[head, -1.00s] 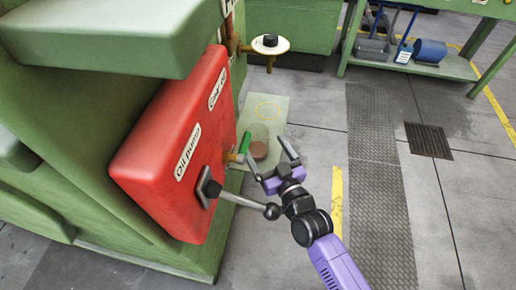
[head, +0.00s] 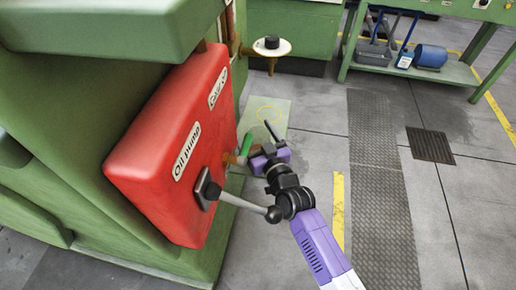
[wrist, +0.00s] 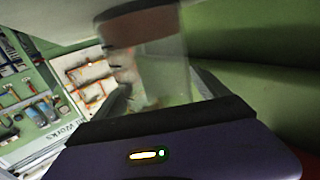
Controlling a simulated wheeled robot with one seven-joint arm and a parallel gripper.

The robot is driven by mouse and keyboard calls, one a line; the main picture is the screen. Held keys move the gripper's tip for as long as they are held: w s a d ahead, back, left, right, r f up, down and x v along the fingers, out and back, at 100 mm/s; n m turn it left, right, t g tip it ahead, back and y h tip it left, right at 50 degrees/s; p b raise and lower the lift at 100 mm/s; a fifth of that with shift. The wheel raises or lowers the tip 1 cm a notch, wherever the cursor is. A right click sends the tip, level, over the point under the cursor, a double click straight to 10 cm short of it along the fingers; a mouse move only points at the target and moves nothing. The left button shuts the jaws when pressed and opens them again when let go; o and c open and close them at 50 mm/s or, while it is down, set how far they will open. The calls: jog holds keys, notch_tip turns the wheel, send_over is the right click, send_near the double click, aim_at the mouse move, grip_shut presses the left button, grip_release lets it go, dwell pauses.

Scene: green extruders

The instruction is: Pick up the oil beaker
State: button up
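The oil beaker (wrist: 160,70) is a clear vessel with a brown band, large and blurred in the wrist view. There the band is towards the top of the picture and the clear part runs down between my fingers. My gripper (wrist: 162,92) has its dark fingers apart on either side of the beaker. Whether both fingers press on it cannot be told. In the head view my gripper (head: 257,146) is beside the red oil pump box, close to the green-handled tap (head: 246,145). I cannot make out the beaker clearly there; the gripper covers much of that spot.
The red oil pump box (head: 170,150) with its lever (head: 240,203) is close on the left, on the green machine (head: 90,225). A round white plate (head: 270,47) juts out behind. A green bench (head: 450,68) stands at the back right. The floor (head: 310,125) right of my gripper is open.

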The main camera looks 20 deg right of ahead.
jog(key=c, duration=1.4)
jog(key=shift+o, duration=0.2)
jog(key=shift+r, duration=0.1)
